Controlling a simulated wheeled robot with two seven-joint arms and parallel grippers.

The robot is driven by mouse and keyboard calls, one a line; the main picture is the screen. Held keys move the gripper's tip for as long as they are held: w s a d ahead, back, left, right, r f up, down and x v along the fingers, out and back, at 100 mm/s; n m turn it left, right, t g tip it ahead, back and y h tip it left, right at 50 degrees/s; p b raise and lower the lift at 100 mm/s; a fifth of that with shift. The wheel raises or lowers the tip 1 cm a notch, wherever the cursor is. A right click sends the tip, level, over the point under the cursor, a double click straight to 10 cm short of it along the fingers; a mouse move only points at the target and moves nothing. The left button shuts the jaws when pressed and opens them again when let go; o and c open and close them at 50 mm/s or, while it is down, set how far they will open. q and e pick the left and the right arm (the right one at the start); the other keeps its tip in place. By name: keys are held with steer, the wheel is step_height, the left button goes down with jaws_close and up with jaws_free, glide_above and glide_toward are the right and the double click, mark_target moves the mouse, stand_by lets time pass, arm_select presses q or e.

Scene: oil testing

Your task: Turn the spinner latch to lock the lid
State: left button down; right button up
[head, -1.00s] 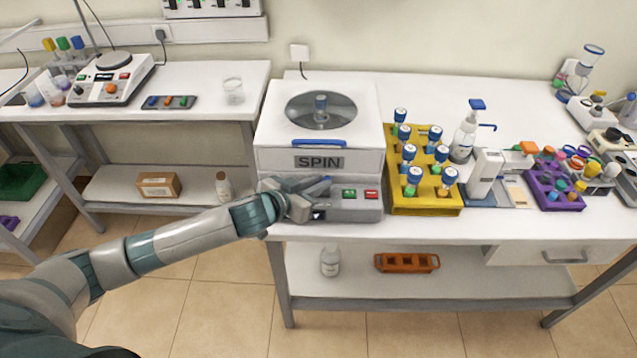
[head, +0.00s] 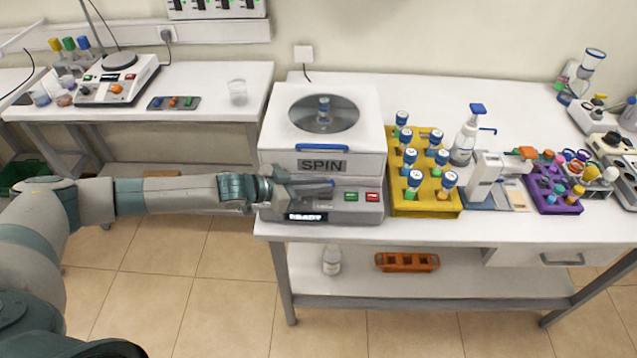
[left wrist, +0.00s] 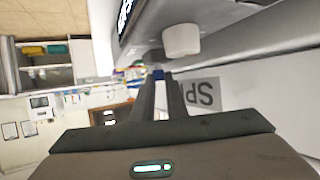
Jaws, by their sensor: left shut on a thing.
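The white SPIN centrifuge (head: 285,140) stands on the table in the head view. Its lid is down, with a round window (head: 350,118) and a blue handle (head: 322,147) at the front edge. My left gripper (head: 322,185) is at its front, just below the SPIN label, with its fingers pointing right. The fingers are shut on a small part with a blue end, seemingly the spinner latch, mostly hidden by them. In the left wrist view the blue end of the latch (left wrist: 158,74) shows between the fingertips. My right gripper is out of view.
A lit READY display (head: 306,217) and green and red buttons (head: 361,196) are on the centrifuge's front. A white knob (left wrist: 182,40) is close to the fingers in the wrist view. A yellow rack (head: 425,207) of capped tubes stands close on the right. Open floor lies in front.

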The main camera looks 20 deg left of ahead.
arm_select(q)
steer(key=shift+w+a+r+m+g+h+p, duration=0.15)
steer(key=shift+m+g+h+p, duration=0.25)
steer(key=shift+m+g+h, duration=0.25)
steer(key=shift+w+a+f+m+g+h+p, duration=0.15)
steer(key=shift+m+g+h+p, duration=0.25)
steer(key=shift+m+g, duration=0.4)
steer(key=shift+d+r, duration=0.1)
steer(key=shift+d, duration=0.05)
steer(key=c, duration=1.8)
jaws_free()
steer(key=shift+o, duration=0.2)
steer(key=shift+b+v, duration=0.35)
steer(key=shift+v, duration=0.5)
steer(key=b+v, duration=0.2)
steer(key=v, duration=1.3)
steer(key=shift+s+a+b, duration=0.25)
steer(key=shift+b, duration=0.15)
